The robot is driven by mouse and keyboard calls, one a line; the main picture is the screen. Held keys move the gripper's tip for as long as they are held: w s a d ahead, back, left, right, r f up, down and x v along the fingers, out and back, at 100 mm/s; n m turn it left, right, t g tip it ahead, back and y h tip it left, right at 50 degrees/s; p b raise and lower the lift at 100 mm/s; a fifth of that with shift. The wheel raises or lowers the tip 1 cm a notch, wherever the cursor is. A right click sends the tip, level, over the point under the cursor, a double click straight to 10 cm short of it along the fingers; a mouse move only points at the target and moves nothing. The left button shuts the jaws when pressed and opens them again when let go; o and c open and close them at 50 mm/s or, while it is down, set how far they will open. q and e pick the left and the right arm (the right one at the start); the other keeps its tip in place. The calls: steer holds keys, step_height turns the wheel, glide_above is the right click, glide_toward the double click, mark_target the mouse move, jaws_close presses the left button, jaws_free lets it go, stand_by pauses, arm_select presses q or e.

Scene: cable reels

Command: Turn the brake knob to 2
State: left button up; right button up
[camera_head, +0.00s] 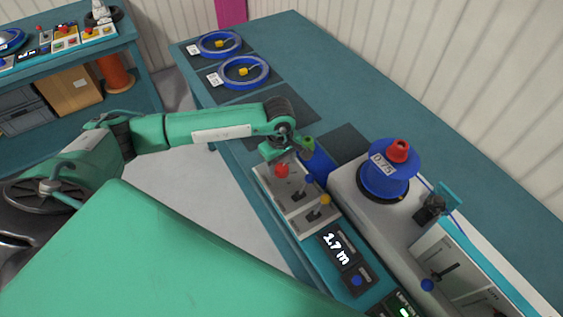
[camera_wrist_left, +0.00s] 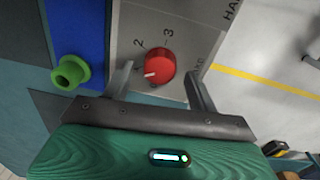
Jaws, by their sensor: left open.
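The red brake knob (camera_wrist_left: 161,66) sits on a grey panel (camera_wrist_left: 190,18) in the left wrist view. Its white mark points left and slightly down, below the printed 2. The knob also shows in the head view (camera_head: 281,170). My left gripper (camera_wrist_left: 158,72) is open, with one finger on each side of the knob and gaps visible; whether a finger touches it I cannot tell. In the head view the left gripper (camera_head: 287,150) is over the panel's far end. My right gripper is not in view.
A blue part (camera_head: 318,166) with a green piece (camera_head: 308,142) stands close beside the panel. Two levers and a 1.7 m display (camera_head: 336,247) lie nearer. A blue reel (camera_head: 388,182) marked 0.75 stands right. The bench's (camera_head: 345,85) far right is clear.

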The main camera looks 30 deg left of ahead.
arm_select(q)
steer(key=shift+f, duration=0.75)
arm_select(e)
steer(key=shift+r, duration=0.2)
